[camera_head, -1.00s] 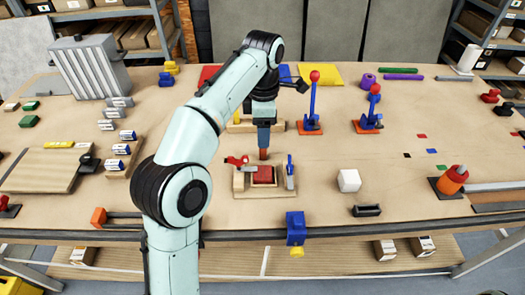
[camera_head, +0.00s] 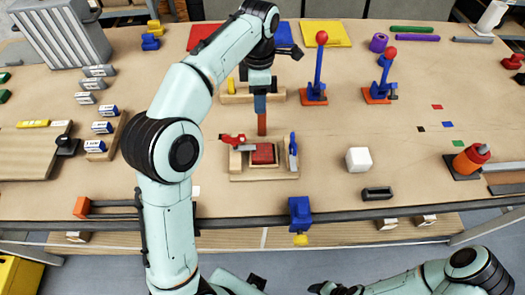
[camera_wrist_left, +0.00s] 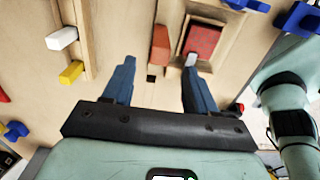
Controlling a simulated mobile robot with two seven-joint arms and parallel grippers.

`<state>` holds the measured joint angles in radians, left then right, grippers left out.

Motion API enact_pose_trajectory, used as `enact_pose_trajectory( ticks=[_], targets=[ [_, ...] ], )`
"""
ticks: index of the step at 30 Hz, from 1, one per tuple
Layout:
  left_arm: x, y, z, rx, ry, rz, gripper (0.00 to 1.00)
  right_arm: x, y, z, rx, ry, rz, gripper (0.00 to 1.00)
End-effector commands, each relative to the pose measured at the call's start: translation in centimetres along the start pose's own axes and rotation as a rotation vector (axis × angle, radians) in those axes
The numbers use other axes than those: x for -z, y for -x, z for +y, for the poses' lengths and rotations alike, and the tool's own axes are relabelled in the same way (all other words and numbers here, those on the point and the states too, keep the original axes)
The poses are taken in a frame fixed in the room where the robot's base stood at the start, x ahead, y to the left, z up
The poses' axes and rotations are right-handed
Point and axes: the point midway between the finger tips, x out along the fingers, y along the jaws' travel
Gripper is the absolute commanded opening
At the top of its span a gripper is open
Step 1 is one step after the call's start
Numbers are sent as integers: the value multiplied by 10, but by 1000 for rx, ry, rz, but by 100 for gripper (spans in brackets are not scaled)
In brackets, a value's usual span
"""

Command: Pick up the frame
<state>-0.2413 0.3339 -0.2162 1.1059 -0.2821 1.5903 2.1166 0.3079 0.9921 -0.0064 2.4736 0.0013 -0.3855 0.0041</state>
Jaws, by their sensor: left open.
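A wooden frame (camera_head: 240,173) with a dark red square panel (camera_head: 263,154) in it lies near the table's front. A red clamp (camera_head: 232,139) is at its left and a blue clamp (camera_head: 293,150) at its right. The frame's pale wood (camera_wrist_left: 217,24) also shows in the left wrist view, beyond the right finger. My left gripper (camera_head: 260,104) is open above the table, just behind the frame. In the left wrist view, its blue fingers (camera_wrist_left: 159,75) stand apart with nothing between their tips. A reddish-brown block (camera_wrist_left: 159,45) lies beyond them. My right gripper's fingers do not show.
Two blue levers with red knobs (camera_head: 318,65) stand on orange bases right of my left gripper. A white cube (camera_head: 359,160) and a dark handle (camera_head: 377,193) are right of the frame. A blue vise (camera_head: 300,211) sits at the front edge.

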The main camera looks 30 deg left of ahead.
Motion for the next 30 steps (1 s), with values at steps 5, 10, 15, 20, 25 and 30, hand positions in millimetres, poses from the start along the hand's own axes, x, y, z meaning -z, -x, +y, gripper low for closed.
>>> enact_pose_trajectory(
  ticks=[5, 10, 15, 20, 25, 30],
  targets=[
    [-1, -11, 0, 0, -1, 0, 57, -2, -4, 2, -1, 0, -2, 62],
    [-7, -36, -2, 3, -2, 2, 57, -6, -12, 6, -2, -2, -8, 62],
    [-8, -56, -2, 0, -1, -1, 57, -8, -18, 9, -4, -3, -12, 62],
    [-9, -59, -2, -1, -1, -1, 57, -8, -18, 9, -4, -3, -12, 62],
    [-9, -58, -2, -2, -1, -2, 44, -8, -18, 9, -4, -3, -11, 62],
    [-9, -58, -2, -2, -1, -1, 0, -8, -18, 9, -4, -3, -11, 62]
  ],
)
